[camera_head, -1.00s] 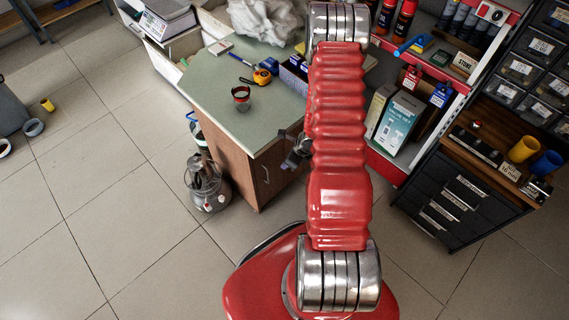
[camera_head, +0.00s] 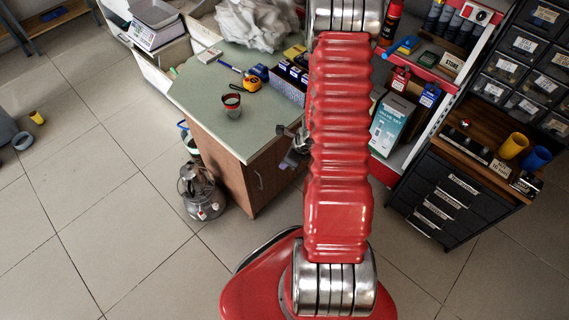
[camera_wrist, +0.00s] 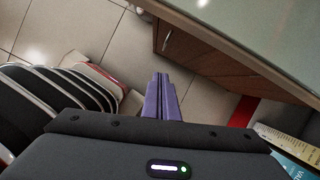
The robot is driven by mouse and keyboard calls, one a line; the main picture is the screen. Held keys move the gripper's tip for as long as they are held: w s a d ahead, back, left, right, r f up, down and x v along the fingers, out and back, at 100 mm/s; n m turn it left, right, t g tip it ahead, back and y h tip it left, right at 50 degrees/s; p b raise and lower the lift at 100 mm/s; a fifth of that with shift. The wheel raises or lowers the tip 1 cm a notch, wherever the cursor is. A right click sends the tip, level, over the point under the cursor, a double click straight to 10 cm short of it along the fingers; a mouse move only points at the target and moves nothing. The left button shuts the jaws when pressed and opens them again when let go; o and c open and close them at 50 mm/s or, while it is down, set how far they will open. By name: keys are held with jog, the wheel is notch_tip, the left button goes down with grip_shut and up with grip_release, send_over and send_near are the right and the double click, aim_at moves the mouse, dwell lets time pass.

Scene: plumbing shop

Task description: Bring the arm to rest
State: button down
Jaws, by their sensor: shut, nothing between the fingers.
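My gripper shows in the wrist view (camera_wrist: 162,92), its two purple fingers shut together with nothing between them. It hangs in the air beside the wooden side of the counter (camera_wrist: 210,50), over the tiled floor. In the head view my red arm stands upright in front of the counter (camera_head: 190,90). A small dark part of my gripper (camera_head: 292,150) shows left of the arm, near the counter's right side; the rest is hidden behind the arm.
A black drawer cabinet (camera_head: 450,195) and shelves stand right.

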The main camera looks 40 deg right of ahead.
dwell(0.4)
jog(key=s+a+r+n, duration=0.4)
jog(key=a+r+n, duration=0.3)
jog(key=r+n, duration=0.3)
jog(key=s+a+r+n+t+h, duration=0.1)
jog(key=s+a+r+n, duration=0.3)
jog(key=r, duration=1.4)
jog(key=s+a+r+n+h, duration=0.1)
jog(key=s+a+r+n, duration=0.3)
jog(key=a+r+n, duration=0.7)
notch_tip(320, 180, up, 4)
jog(key=n, duration=0.5)
jog(key=shift+s+a+n+t, duration=0.2)
jog(key=shift+a+n+t, duration=0.1)
jog(key=shift+a, duration=0.05)
jog(key=c, duration=2.5)
grip_release()
jog(key=shift+c, duration=0.2)
